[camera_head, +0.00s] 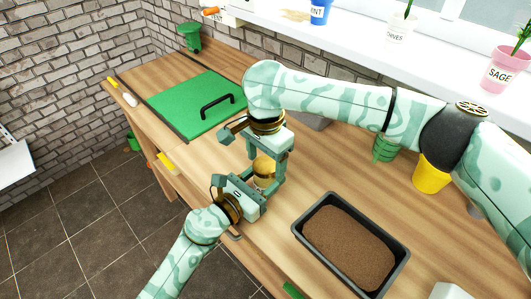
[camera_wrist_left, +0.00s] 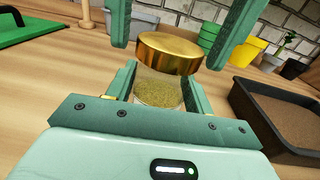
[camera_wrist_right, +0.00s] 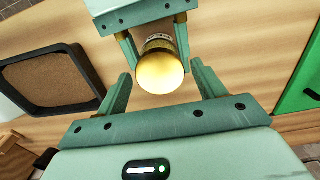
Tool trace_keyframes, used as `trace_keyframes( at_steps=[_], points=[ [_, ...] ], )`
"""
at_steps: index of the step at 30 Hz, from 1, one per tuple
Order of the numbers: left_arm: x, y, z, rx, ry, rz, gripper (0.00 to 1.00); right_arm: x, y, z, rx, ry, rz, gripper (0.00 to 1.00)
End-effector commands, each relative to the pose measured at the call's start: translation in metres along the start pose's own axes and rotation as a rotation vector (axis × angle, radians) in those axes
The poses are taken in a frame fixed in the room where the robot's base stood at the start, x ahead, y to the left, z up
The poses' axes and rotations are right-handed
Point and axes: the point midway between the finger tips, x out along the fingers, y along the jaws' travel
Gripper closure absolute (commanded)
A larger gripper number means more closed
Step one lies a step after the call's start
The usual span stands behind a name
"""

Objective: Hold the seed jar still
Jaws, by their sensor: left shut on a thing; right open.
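The seed jar is a clear jar of yellowish seeds with a gold lid (camera_head: 264,167), standing upright at the middle of the wooden bench. In the left wrist view its glass body (camera_wrist_left: 158,92) shows below the wide gold lid (camera_wrist_left: 168,52). My left gripper (camera_wrist_left: 158,85) is shut on the jar's body, one finger on each side. My right gripper (camera_wrist_right: 163,85) is open above the jar, its fingers spread on either side of the lid (camera_wrist_right: 160,72) and apart from it. In the head view the grippers hide much of the jar.
A black tray of soil (camera_head: 350,243) stands right of the jar. A green board with a black handle (camera_head: 203,104) lies to the left. A yellow pot (camera_head: 431,174) and green pots (camera_head: 385,148) stand behind, below a white sill with labelled pots (camera_head: 500,72).

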Motion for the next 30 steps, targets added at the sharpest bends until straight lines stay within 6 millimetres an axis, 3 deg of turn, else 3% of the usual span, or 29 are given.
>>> trace_keyframes(
  at_steps=[3,8,19,23,30],
  points=[
    [0.0000,-0.0002,-0.0003,-0.001,0.001,0.000,1.00,-0.0002,-0.0001,0.0000,0.000,0.000,0.000,0.31],
    [0.0000,-0.0002,-0.0003,-0.001,0.001,0.000,1.00,-0.0004,-0.0001,0.0000,-0.001,0.000,0.000,0.75],
    [0.0000,-0.0002,-0.0003,-0.001,0.001,0.000,1.00,-0.0006,-0.0002,0.0000,-0.063,0.000,0.000,0.79],
    [0.0000,-0.0002,-0.0003,-0.001,0.001,0.000,1.00,-0.0006,-0.0002,-0.0001,-0.344,0.000,0.000,0.79],
    [-0.0001,-0.0001,-0.0004,-0.001,0.001,0.000,1.00,-0.0013,-0.0006,-0.0001,-1.124,0.000,0.000,0.79]
  ],
)
